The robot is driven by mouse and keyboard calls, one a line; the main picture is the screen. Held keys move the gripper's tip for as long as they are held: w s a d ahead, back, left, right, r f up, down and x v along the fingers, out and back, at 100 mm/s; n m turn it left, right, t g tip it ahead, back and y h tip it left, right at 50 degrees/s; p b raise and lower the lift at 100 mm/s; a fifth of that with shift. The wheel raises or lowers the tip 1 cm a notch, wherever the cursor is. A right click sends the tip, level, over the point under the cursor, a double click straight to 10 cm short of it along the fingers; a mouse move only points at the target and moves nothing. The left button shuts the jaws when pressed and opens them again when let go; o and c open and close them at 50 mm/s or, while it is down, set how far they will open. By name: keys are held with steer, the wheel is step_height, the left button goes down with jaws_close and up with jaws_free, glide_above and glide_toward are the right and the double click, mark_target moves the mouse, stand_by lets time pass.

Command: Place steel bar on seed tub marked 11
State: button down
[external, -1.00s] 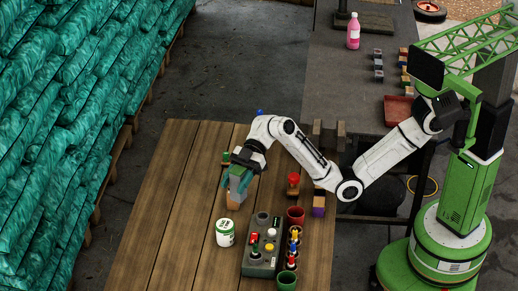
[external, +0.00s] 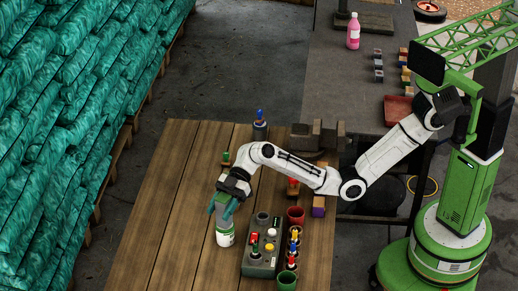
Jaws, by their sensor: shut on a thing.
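My gripper (external: 223,208) points down with its teal fingers around a grey piece, the steel bar (external: 225,216), which is mostly hidden between them. The bar is directly over a white and green seed tub (external: 225,238) on the wooden table. I cannot tell whether the bar touches the tub's top, which is hidden by the gripper. The number on the tub is too small to read.
A grey control box (external: 260,262) with coloured buttons stands right of the tub. A red pot (external: 296,215) and a green pot (external: 287,280) are beside it. A vise-like block (external: 316,137) sits at the back edge. The table's left side is clear.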

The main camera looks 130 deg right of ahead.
steer(key=shift+f, duration=0.15)
steer(key=c, duration=0.5)
jaws_free()
steer(key=shift+r, duration=0.25)
steer(key=shift+s+d, duration=0.15)
steer(key=shift+s, duration=0.2)
steer(key=b+v, duration=0.1)
steer(key=v, duration=1)
steer(key=shift+r+b, duration=0.1)
steer(key=shift+b, duration=0.3)
